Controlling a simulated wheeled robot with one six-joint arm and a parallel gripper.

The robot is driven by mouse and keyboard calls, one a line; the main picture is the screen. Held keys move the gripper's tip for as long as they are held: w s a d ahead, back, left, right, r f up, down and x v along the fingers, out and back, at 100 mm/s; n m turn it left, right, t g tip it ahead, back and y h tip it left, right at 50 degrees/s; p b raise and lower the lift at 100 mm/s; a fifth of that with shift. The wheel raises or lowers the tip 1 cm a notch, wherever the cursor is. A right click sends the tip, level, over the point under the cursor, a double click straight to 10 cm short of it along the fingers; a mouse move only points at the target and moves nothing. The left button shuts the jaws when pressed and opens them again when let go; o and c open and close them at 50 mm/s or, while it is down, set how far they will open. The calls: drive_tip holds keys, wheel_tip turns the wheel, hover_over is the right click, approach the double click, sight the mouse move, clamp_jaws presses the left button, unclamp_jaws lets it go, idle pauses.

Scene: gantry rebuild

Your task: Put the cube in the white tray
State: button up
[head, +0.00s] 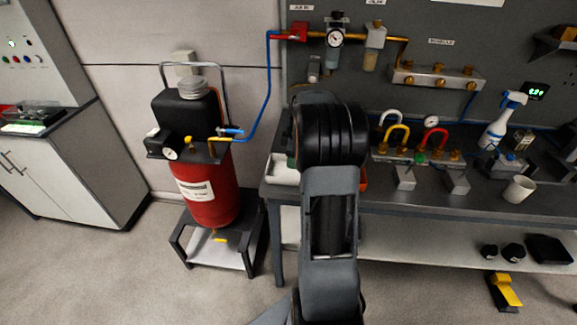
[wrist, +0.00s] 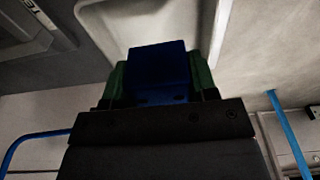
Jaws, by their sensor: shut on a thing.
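A blue cube (wrist: 160,68) is between the green fingertips of my gripper (wrist: 160,75) in the wrist view. My gripper is shut on it. The white tray (wrist: 112,25) shows behind the cube at the top of the wrist view, with its rim on either side. The gap between cube and tray cannot be told. In the head view a part of the white tray (head: 284,172) shows on the bench, left of my arm. My arm hides the rest of the tray, my gripper and the cube there.
A red tank (head: 207,190) with a blue hose (head: 262,105) stands left of the bench (head: 400,195). To the right on the bench are shackles (head: 397,135), a spray bottle (head: 500,120) and a white cup (head: 519,188). Pipe fittings (head: 437,78) hang on the wall behind.

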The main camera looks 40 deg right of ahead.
sight(289, 173)
drive_tip(key=shift+w+a+f, duration=0.35)
drive_tip(key=shift+w+f, duration=0.1)
drive_tip(key=shift+f, duration=0.2)
drive_tip(key=shift+w+a+f, duration=0.1)
drive_tip(key=shift+w+f, duration=0.1)
drive_tip(key=shift+f, duration=1.55)
drive_tip(key=shift+f, duration=0.2)
drive_tip(key=o, duration=1.1)
drive_tip(key=shift+o, duration=0.2)
